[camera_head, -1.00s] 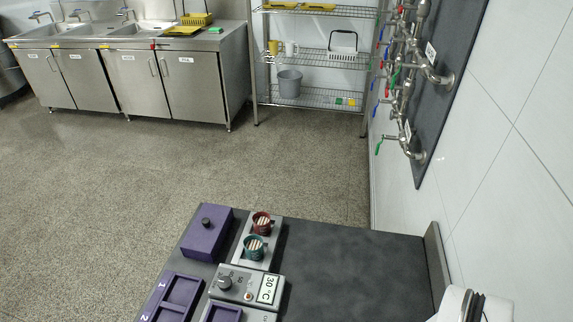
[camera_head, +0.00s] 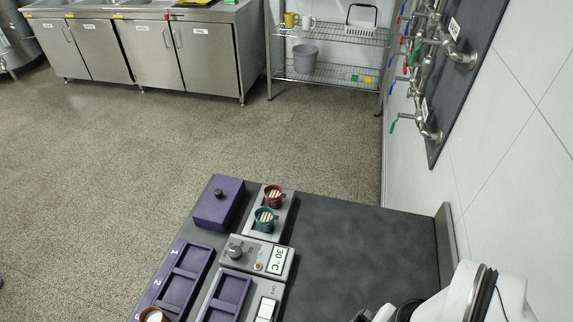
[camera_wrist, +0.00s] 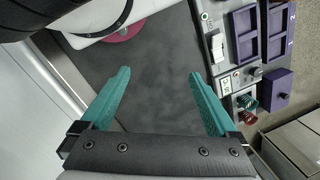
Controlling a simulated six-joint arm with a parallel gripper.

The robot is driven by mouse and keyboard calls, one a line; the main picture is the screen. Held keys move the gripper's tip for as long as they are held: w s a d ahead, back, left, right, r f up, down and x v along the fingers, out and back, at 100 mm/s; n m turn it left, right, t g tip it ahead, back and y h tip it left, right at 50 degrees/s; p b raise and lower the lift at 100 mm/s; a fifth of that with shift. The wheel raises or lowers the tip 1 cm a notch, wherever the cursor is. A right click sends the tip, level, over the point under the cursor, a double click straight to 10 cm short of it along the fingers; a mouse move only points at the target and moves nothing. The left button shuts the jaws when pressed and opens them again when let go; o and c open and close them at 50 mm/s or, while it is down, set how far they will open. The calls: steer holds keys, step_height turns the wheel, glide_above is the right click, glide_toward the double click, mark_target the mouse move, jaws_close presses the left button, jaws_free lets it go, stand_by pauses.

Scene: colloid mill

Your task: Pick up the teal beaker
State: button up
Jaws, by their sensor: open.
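The teal beaker (camera_head: 264,221) stands upright in a grey holder on the dark bench, just behind the control box with the 30 °C display. A dark red beaker (camera_head: 274,197) stands right behind it; both hold pale sticks. In the wrist view the teal beaker (camera_wrist: 245,101) is at the right, with the red beaker (camera_wrist: 247,116) next to it. My gripper (camera_wrist: 158,75) has teal fingers spread apart with nothing between them, over bare bench. It is well away from the beaker. In the head view part of my white arm shows at the lower right, but the fingers do not.
A purple lidded box (camera_head: 219,203) stands left of the beakers. The control box (camera_head: 257,256) and a numbered purple tray (camera_head: 184,279) lie nearer. The bench top (camera_head: 345,245) right of the beakers is clear, up to a low edge panel (camera_head: 446,243) and the wall.

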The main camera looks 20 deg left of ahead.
steer(key=w+a+r+n, duration=0.2)
steer(key=w+r, duration=0.1)
steer(key=w, duration=0.4)
steer(key=n+t+h, duration=0.1)
steer(key=n, duration=0.9)
glide_above(265, 215)
steer(key=s+d, duration=0.2)
steer(key=s, duration=0.1)
step_height(265, 215, down, 6)
steer(key=f, duration=0.5)
steer(key=a+f, duration=0.1)
steer(key=f, duration=0.4)
steer(key=w+f, duration=0.1)
steer(key=f, duration=0.4)
steer(key=shift+a, duration=0.15)
steer(key=shift+r, duration=0.1)
steer(key=c, duration=1.5)
